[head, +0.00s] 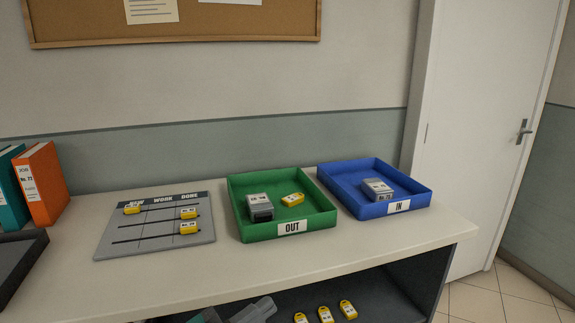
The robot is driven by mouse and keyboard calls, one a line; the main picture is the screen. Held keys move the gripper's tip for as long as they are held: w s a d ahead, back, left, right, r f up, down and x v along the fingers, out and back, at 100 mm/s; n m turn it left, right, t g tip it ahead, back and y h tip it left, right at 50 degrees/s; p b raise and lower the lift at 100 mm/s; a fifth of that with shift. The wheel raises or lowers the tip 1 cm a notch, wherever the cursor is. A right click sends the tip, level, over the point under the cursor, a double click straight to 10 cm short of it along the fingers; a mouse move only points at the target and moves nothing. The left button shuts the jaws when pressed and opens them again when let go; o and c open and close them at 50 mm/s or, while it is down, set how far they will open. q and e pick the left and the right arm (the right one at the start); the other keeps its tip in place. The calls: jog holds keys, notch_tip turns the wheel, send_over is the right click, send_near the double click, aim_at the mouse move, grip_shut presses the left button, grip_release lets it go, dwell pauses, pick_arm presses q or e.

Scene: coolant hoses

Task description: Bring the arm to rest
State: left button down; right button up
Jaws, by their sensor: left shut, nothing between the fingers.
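My left gripper (262,307) shows only in part at the bottom edge, in front of the dark opening under the counter. It is shut and empty, and apart from the trays and the board. The rest of that arm is cut off by the frame. My right gripper is out of view.
The pale counter (300,265) carries a grey board (140,246) with several yellow tags, a green OUT tray (247,229), a blue IN tray (359,207), and binders (42,183) at left. Yellow tags (325,314) lie on the shelf below. A door (480,120) stands right.

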pick_arm(q)
jog(key=s+a+f+n+y, duration=0.6)
jog(key=s+f+n+y, duration=0.1)
jog(key=f+n, duration=0.3)
jog(key=s+a+f+n+g+y, duration=0.1)
jog(key=s+a+f+n+y, duration=0.6)
jog(key=f+n, duration=0.3)
jog(key=shift+f+y, duration=0.3)
jog(key=shift+f, duration=0.45)
dwell(3.2)
